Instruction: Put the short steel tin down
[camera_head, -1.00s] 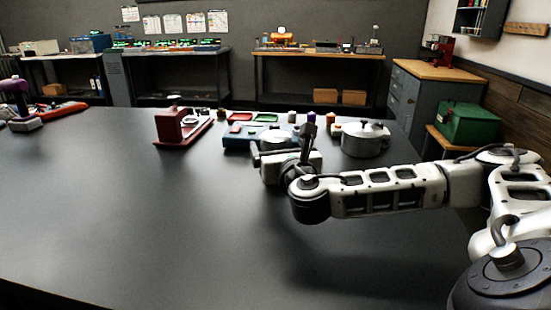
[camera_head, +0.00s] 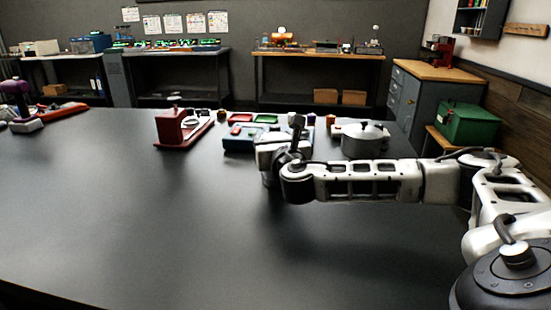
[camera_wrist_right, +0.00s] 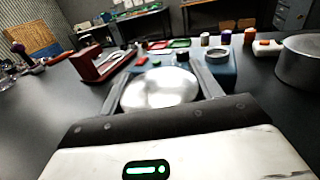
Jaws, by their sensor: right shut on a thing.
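The short steel tin shows in the right wrist view as a shiny round top (camera_wrist_right: 160,90) between the two fingers. My right gripper (camera_wrist_right: 160,70) is shut on it. In the head view my right gripper (camera_head: 270,152) is over the far middle of the table, in front of the blue tray, and its own wrist hides the tin. I cannot tell whether the tin touches the table. My left gripper is in neither view.
A blue tray (camera_head: 238,143) lies just beyond the gripper. A red stand (camera_head: 172,132) is to its left, and a lidded steel pot (camera_head: 362,142) to its right. The dark table (camera_head: 130,215) is clear in front and left.

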